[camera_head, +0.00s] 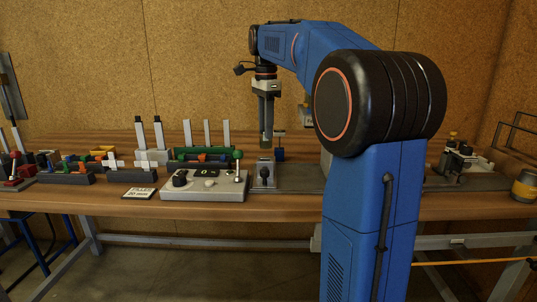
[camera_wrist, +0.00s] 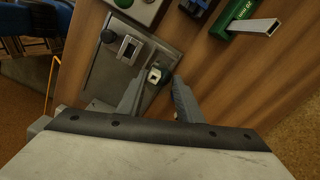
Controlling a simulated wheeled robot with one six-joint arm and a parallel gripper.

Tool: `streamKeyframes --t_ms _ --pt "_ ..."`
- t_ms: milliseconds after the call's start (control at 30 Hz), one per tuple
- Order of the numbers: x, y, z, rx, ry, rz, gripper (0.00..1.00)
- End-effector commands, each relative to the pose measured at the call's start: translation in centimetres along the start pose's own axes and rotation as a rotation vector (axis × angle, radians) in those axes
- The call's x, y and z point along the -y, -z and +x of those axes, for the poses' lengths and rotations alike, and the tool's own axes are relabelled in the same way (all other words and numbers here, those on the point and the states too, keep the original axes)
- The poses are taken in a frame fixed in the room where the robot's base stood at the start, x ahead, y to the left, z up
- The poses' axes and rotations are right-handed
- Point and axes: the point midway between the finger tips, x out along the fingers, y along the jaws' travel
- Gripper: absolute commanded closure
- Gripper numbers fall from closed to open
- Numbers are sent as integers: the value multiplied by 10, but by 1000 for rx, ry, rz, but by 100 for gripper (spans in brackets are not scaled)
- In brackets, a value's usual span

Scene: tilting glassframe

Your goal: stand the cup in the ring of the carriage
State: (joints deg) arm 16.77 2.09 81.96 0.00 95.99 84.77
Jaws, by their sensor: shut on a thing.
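My gripper (camera_head: 266,135) points straight down over the bench, left of my upright arm. In the wrist view its two fingers (camera_wrist: 160,82) stand either side of a small pale, square-topped piece with a dark centre (camera_wrist: 154,76). It looks like the cup, held between the fingertips. In the head view an olive-toned bit shows at the fingertips. A grey block with a square opening (camera_wrist: 130,47) lies on a grey plate (camera_wrist: 101,80) beside it, with a dark knob near. It may be the carriage, but I cannot tell its ring clearly.
A grey control box (camera_head: 205,186) with knobs and a lever stands left of the gripper. A small grey block with a black knob (camera_head: 263,174) stands just in front. Green racks with upright pale bars (camera_head: 207,153) stand behind left. A yellow-grey container (camera_head: 525,186) is far right.

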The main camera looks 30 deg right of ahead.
Motion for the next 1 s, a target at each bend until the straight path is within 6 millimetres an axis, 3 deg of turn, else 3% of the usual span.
streamKeyframes --t_ms 600,1000 --pt "-1 0 62 0 0 0 100" --pt "0 0 67 0 1 0 100"
